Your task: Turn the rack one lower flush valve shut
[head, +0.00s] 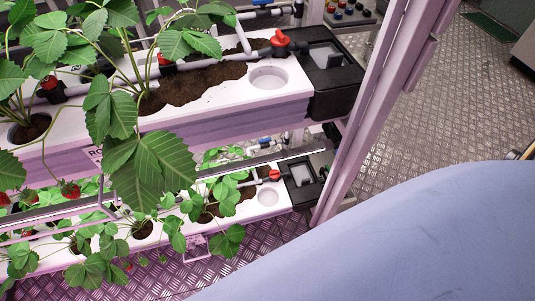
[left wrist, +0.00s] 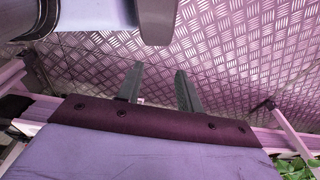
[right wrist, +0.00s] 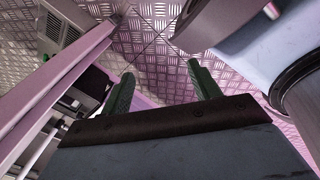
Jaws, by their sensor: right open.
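A small red valve handle (head: 274,175) sits on the pipe at the right end of the lower trough (head: 262,205) in the head view. It is too small to tell how its handle is turned. A larger red valve (head: 280,38) stands at the right end of the upper trough (head: 225,122). My left gripper (left wrist: 160,82) has its fingers apart and empty, over the metal floor. My right gripper (right wrist: 163,86) is open and empty, with a pinkish rack post to its left. Neither gripper shows in the head view, and neither wrist view shows a valve.
Strawberry plants (head: 150,160) overhang both troughs. Black end boxes (head: 335,75) stand at the troughs' right ends. A slanted rack post (head: 375,100) rises right of them. My own arm covers the lower right. Checkered metal floor (head: 450,100) lies open beyond the post.

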